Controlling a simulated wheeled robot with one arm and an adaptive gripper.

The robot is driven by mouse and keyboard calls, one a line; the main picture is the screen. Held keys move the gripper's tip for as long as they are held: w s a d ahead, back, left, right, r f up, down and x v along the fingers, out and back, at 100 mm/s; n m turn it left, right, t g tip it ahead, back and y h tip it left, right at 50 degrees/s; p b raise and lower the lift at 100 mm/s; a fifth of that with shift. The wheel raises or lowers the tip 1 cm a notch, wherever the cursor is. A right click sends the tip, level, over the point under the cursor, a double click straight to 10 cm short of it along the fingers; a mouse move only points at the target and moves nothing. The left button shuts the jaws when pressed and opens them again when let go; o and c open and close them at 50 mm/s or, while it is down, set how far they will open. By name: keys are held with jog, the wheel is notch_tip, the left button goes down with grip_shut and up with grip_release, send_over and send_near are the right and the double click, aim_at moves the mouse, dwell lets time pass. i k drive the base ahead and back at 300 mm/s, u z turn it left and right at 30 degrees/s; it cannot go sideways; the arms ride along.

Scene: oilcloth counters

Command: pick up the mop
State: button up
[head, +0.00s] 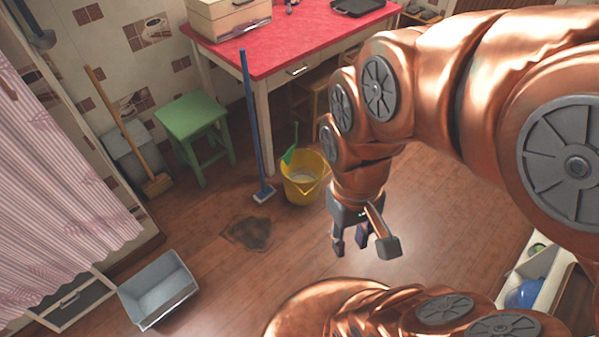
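A mop with a long blue handle (251,120) stands nearly upright against the front edge of the red-topped table. Its pale head (264,194) rests on the wooden floor, just left of a yellow bucket (303,188). My gripper (364,246) hangs pointing down, to the right of the bucket and mop in the picture. Its fingers are spread apart with nothing seen between them.
The red table (290,38) carries a box. A green stool (192,117) and a broom (125,133) stand left of the mop. A dark stain (249,233) marks the floor before it. A grey basin (157,289) lies front left. Open floor surrounds the stain.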

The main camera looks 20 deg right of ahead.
aim_at(267, 192)
jog(key=u, duration=1.05)
jog(key=i, duration=1.1)
jog(key=z, duration=0.75)
